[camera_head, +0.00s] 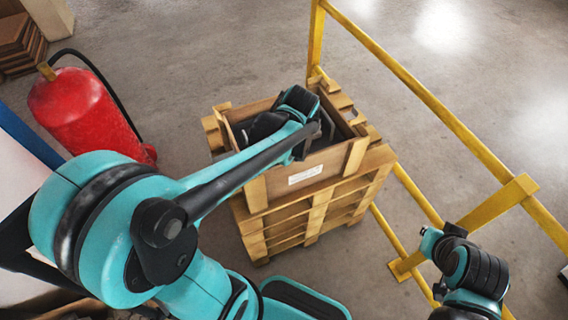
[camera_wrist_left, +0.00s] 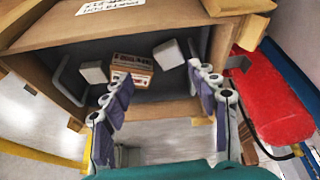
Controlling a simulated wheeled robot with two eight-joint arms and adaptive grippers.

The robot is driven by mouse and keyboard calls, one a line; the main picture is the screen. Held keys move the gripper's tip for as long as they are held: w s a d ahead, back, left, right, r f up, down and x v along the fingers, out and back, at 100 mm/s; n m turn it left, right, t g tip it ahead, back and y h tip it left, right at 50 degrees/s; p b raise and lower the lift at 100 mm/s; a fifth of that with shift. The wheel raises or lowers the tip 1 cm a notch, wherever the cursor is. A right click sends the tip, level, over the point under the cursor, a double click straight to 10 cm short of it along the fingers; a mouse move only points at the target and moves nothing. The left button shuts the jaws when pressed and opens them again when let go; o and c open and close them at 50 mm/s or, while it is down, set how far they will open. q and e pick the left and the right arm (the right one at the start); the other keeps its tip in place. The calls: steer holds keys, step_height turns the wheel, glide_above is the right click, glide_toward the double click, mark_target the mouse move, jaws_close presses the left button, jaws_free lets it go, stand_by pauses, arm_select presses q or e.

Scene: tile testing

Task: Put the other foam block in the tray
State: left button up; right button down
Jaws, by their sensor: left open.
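In the left wrist view, two pale grey-white blocks that look like foam lie inside the wooden crate. One block (camera_wrist_left: 94,72) is at the left, and the other block (camera_wrist_left: 168,54) is tilted at the right. A small brown-and-white box (camera_wrist_left: 133,70) sits between them. The crate's floor is dark, with grey upright pieces near its ends; I cannot tell whether these are the tray. My left gripper (camera_wrist_left: 163,84) is open and empty, its fingers spread over the crate's opening. In the head view, my left arm hides much of the crate's inside.
The wooden crate (camera_head: 300,178) stands on stacked pallets (camera_head: 318,215). A yellow rail (camera_head: 440,108) runs along its right side. A red extinguisher (camera_head: 85,112) stands at the left, and brown boxes (camera_head: 18,45) lie behind it. The concrete floor behind the crate is clear.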

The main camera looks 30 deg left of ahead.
arm_select(q)
steer(key=s+d+r+m+t+h, duration=0.3)
steer(key=s+d+m, duration=0.4)
steer(key=s+m, duration=0.4)
steer(key=shift+s+r+t, duration=0.3)
steer(key=shift+r+t, duration=0.3)
steer(key=shift+t, duration=0.2)
